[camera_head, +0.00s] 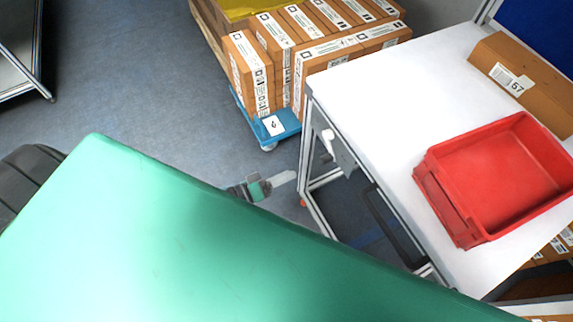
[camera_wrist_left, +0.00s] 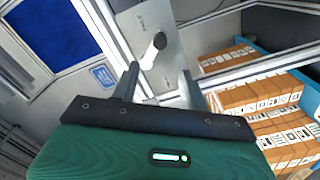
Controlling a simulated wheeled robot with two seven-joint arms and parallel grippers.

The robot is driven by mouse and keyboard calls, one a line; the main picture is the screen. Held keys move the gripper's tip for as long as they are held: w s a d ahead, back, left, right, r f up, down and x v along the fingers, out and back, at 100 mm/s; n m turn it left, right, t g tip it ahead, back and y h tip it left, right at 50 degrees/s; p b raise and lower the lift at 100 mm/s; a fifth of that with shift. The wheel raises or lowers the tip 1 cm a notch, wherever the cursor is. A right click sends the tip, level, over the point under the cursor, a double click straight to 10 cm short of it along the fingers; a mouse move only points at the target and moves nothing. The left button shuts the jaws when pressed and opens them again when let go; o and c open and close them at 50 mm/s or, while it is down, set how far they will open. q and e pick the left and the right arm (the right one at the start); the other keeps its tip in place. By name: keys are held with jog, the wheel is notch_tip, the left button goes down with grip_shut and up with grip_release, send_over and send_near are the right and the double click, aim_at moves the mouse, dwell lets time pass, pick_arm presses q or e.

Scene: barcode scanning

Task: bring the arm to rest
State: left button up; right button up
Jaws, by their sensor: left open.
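My left gripper (camera_head: 284,181) is in the head view, low beside the near left leg of the white table; it is small there and partly cut off by my large green arm part. In the left wrist view my left gripper (camera_wrist_left: 160,78) is open, its two dark fingers apart, with nothing seen held between them. A grey metal plate (camera_wrist_left: 178,62) with a dark rounded knob (camera_wrist_left: 154,47) shows beyond the fingers. My right gripper is not in view.
The white table (camera_head: 375,85) carries a red tray (camera_head: 495,175) and a brown box (camera_head: 515,75). Stacked cartons (camera_head: 320,60) stand on a blue pallet (camera_head: 288,135) behind. A white handheld-like device (camera_head: 328,140) is at the table's left side. Grey floor (camera_head: 150,80) is clear at left.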

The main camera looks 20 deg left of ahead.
pick_arm(q)
jog(key=s+a+f+m+g+y, duration=0.1)
jog(key=s+a+f+g+y, duration=0.15)
jog(key=f, duration=0.75)
jog(key=s+a+f+m+g+y, duration=0.1)
jog(key=s+a+f+y, duration=0.25)
jog(key=f, duration=0.65)
jog(key=s+a+f+m+g+y, duration=0.15)
jog(key=a+f, duration=0.25)
jog(key=f, duration=0.6)
jog(key=s+d+f+m+g+y, duration=0.1)
jog(key=s+f+g, duration=0.3)
jog(key=s, duration=0.9)
jog(key=s+f+m+g+y, duration=0.2)
jog(key=s+f+g, duration=0.2)
jog(key=s+f, duration=0.6)
jog(key=s, duration=0.3)
jog(key=shift+s+d, duration=0.3)
jog(key=shift+d, duration=0.1)
jog(key=shift+w+y, duration=0.1)
jog(key=shift+y, duration=0.15)
